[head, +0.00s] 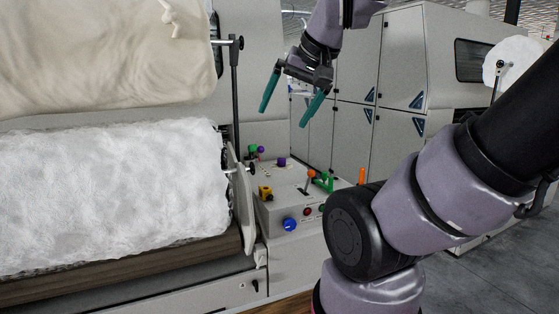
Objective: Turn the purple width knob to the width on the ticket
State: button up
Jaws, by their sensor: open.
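A small purple knob (282,161) stands on the top of the grey control box (272,208). A second small purple piece (261,149) shows farther back, beside a green one; I cannot tell from here which of the two is the width knob. The marks around them are too small to read. I cannot make out a ticket. My gripper (284,117) is open and empty, its two green fingers pointing down and left, in the air above the control box and apart from it.
The box also carries an orange-topped lever (311,174), a green handle (325,182), a yellow piece (265,192), a blue knob (289,224) and a red button (307,211). A white fibre roll (110,195) fills the left. Grey cabinets (400,75) stand behind.

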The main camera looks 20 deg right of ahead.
aim_at(281, 162)
jog(key=i+l, duration=1.2)
jog(key=i+j+u, duration=0.05)
jog(key=i, duration=0.05)
